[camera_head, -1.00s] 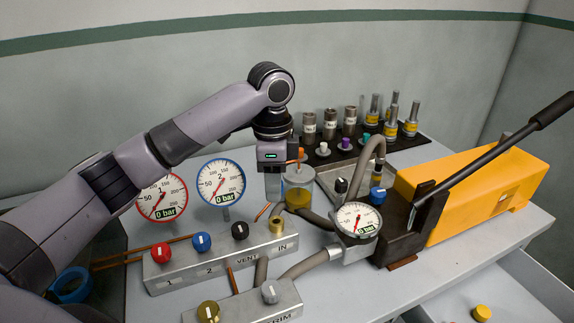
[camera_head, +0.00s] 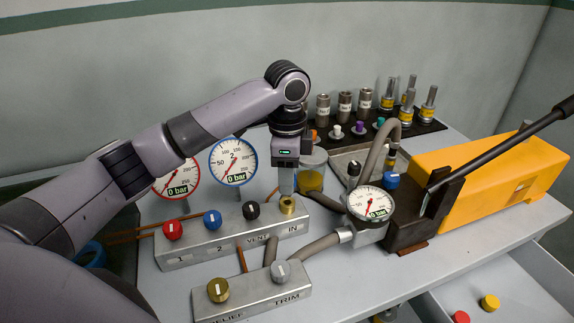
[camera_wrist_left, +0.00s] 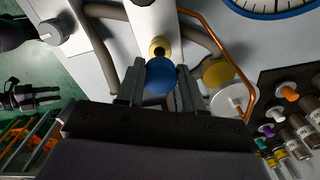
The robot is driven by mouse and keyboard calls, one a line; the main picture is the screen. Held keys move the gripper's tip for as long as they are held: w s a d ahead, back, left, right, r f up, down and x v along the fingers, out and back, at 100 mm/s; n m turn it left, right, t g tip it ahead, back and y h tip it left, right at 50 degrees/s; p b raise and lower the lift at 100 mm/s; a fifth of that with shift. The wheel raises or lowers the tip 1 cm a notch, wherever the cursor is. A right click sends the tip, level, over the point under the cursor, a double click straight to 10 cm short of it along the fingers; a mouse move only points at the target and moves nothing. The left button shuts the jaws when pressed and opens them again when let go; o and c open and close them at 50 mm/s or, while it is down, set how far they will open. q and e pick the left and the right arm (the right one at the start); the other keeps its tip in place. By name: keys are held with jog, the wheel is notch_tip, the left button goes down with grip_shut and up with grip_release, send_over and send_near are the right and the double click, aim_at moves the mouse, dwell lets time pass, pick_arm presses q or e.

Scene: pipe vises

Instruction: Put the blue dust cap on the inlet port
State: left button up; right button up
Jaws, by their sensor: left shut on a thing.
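The blue dust cap (camera_wrist_left: 160,77) sits between the two fingers of my left gripper (camera_wrist_left: 157,84), which is shut on it. In the head view, this gripper (camera_head: 286,186) points straight down just above the brass inlet port (camera_head: 288,206), marked IN, at the right end of the grey valve block. The cap cannot be made out in that view. In the left wrist view the port (camera_wrist_left: 158,46) shows just beyond the cap, partly covered by it. Whether cap and port touch cannot be told. My right gripper is out of view.
The valve block (camera_head: 235,235) carries red, blue and black knobs beside the port. Two gauges (camera_head: 233,162) stand behind it. An open drawer (camera_head: 520,275) holds red and yellow caps.

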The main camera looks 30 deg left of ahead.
pick_arm(q)
jog(key=shift+f, duration=1.1)
jog(key=shift+f, duration=1.4)
dwell(1.1)
jog(key=o, duration=1.1)
jog(key=shift+r, duration=0.2)
notch_tip(320, 180, up, 7)
jog(key=shift+f, duration=0.1)
